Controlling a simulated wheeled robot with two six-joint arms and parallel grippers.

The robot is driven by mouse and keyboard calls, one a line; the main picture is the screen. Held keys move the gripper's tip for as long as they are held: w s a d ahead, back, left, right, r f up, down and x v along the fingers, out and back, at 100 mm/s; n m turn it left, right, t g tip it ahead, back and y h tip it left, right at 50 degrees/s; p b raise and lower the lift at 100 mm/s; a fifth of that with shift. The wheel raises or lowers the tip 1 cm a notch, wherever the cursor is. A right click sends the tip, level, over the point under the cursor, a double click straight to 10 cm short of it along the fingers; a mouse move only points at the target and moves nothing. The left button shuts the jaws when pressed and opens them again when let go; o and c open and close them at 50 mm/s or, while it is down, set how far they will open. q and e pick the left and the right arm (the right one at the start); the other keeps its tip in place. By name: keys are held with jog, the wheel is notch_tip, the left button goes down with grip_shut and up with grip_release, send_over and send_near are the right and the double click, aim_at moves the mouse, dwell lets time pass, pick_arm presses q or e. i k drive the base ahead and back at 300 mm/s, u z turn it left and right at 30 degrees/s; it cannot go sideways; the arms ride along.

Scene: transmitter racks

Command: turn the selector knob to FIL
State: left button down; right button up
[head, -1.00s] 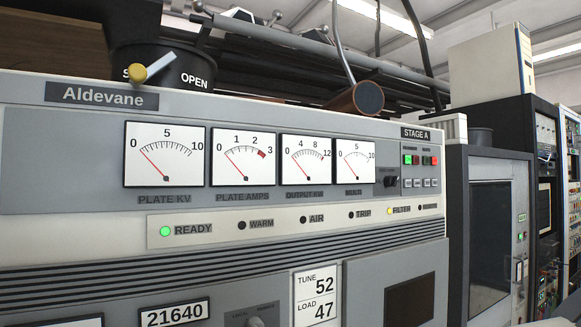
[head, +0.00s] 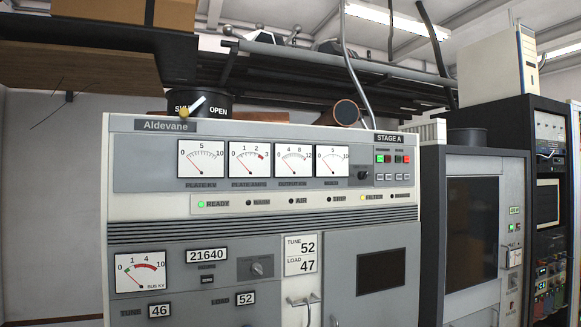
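A grey cabinet labelled Aldevane (head: 430,205) stands in the middle of the head view. A small black knob (head: 363,174) sits right of the rightmost meter on the upper panel. A larger grey knob (head: 257,269) sits on a dark plate lower down. Lettering around both knobs is too small to read, so I cannot tell which one has a FIL position or where either points. Neither of my grippers is in view.
Several meters line the upper panel. The green READY lamp (head: 201,204) and yellow FILTER lamp (head: 362,198) are lit. Door handles (head: 303,301) stick out at the lower middle. A dark-fronted cabinet (head: 433,185) stands on the right. Bare wall shows at left.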

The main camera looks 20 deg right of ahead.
aim_at(362, 176)
jog(key=z, duration=0.35)
jog(key=i, duration=1)
jog(key=z, duration=1.05)
